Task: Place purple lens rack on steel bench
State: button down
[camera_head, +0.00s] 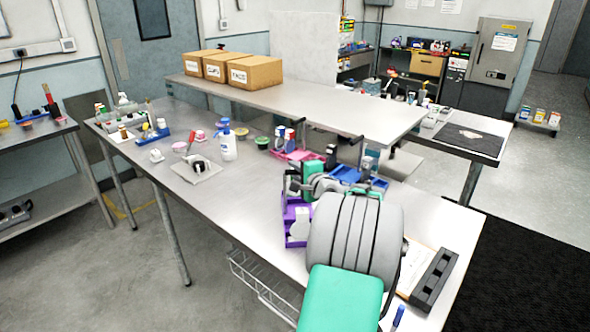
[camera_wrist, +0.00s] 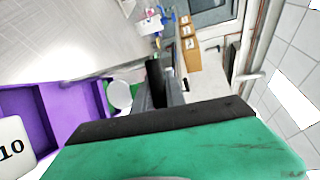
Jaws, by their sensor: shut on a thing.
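The purple lens rack (camera_head: 292,213) is at the right part of the steel bench (camera_head: 240,190), just left of my arm. Its open compartments show large at the lower left of the wrist view (camera_wrist: 42,108), with a white piece marked "10" and a round white piece by it. My gripper (camera_head: 304,183) is shut on the rack. The grip is mostly hidden behind my grey and green arm in the head view. A dark finger part (camera_wrist: 156,85) shows beside the rack in the wrist view. I cannot tell whether the rack's underside touches the bench.
A blue tray (camera_head: 352,178) and a pink tray (camera_head: 300,156) lie behind my gripper. A black slotted block (camera_head: 435,279) lies at right. A raised shelf (camera_head: 330,105) with cardboard boxes (camera_head: 254,72) runs behind. The bench's front middle is clear.

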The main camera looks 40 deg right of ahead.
jog(key=c, duration=1.4)
grip_release()
jog(key=shift+o, duration=0.2)
jog(key=b+v, duration=0.2)
jog(key=v, duration=1)
jog(key=w+a+f+n+g+y, duration=0.35)
jog(key=a+n, duration=0.25)
jog(key=a, duration=0.6)
jog(key=w+a+f+n+g+y, duration=0.2)
jog(key=w+a+f+n, duration=0.25)
jog(key=a, duration=0.75)
jog(key=s+a+f+n+g, duration=0.2)
jog(key=s+a+n+g, duration=0.1)
jog(key=s+a+n, duration=0.3)
jog(key=s+a+f+n+g, duration=0.2)
jog(key=s+a+n, duration=0.4)
jog(key=s+a, duration=0.4)
jog(key=shift+a+f+g+h, duration=0.25)
jog(key=shift+a+g+h, duration=0.1)
jog(key=shift+a+g, duration=0.15)
